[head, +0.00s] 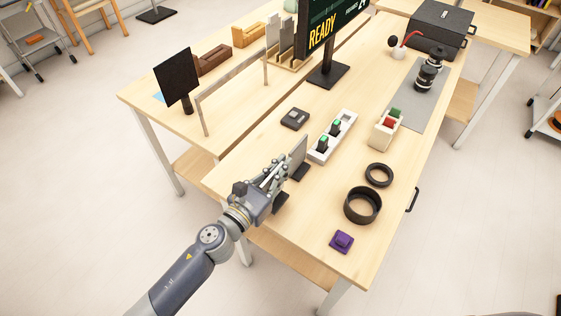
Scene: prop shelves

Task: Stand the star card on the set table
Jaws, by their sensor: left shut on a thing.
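My left gripper (275,178) is shut on a thin grey card (299,151), seen nearly edge-on near the front left edge of the near table (310,220). A dark foot (301,173) shows below the card. No star shows on the side facing me, so I cannot tell if it is the star card. Whether its foot touches the table is unclear. The far table (150,105), with small set pieces, may be the set table. My right gripper is not in view.
A grey frame (232,85), a black panel on a stand (177,76) and a brown toy sofa (212,60) stand on the far table. A white charger strip (333,137), black rings (362,205), a purple block (341,242) and a READY screen (328,35) are on the near table.

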